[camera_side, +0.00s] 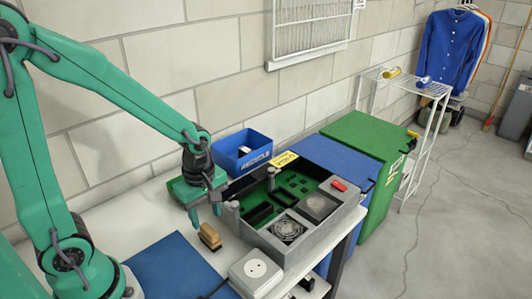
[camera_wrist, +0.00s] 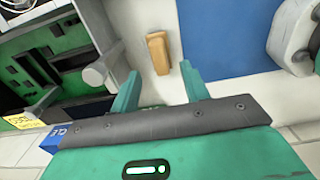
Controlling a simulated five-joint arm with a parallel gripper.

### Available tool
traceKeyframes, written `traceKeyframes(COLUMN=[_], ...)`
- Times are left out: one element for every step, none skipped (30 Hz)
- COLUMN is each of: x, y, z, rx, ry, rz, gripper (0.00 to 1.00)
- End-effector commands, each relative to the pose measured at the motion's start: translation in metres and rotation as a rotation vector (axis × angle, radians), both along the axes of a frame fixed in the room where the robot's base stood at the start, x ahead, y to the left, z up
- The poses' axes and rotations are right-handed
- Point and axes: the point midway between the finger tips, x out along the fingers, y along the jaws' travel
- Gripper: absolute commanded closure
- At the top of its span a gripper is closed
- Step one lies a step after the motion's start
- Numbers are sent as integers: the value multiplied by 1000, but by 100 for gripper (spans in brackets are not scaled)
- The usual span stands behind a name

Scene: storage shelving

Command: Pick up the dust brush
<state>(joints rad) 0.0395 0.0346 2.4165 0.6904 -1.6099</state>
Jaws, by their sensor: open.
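The dust brush (camera_side: 209,236) is a small block with a tan wooden top and darker sides below. It lies on the white worktop between the blue mat and the grey case. My gripper (camera_side: 205,212) is open and empty just above and behind it. In the wrist view the brush (camera_wrist: 158,53) shows its tan top just beyond the fingertips, lined up with the gap between my green fingers (camera_wrist: 160,72). No finger visibly touches it.
A grey open case (camera_side: 262,242) with green boards and fans stands right of the brush, close to my gripper. A blue mat (camera_side: 170,268) lies to its left. A white round-topped device (camera_side: 255,271) stands in front. A blue recycle bin (camera_side: 232,165) is behind.

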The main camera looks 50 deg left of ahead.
Motion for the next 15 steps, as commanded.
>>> traceKeyframes(x=[0, 0, 0, 0, 0, 0, 0, -1, 0, 0, 0, 0, 0, 0, 0], y=[0, 0, 1, 1, 1, 1, 1, 1, 1, 1, 1, 1, 1, 1, 1], z=[-4, -6, -10, -12, -15, -19, -23, -26, -29, -32, -35, -38, -40, -42, -44], rx=[0, 0, 0, 0, 0, 0, 0, 0, 0, 0, 0, 0, 0, 0, 0], ry=[2, 3, 4, 4, 4, 4, 5, 5, 4, 5, 5, 3, 3, 3, 2], rz=[0, 0, 0, 0, 0, 0, 0, 0, 0, 0, 0, 0, 0, 0, 0], gripper=[55, 55, 55, 55, 55, 55, 55, 55, 55, 55, 55, 55, 55, 55, 55])
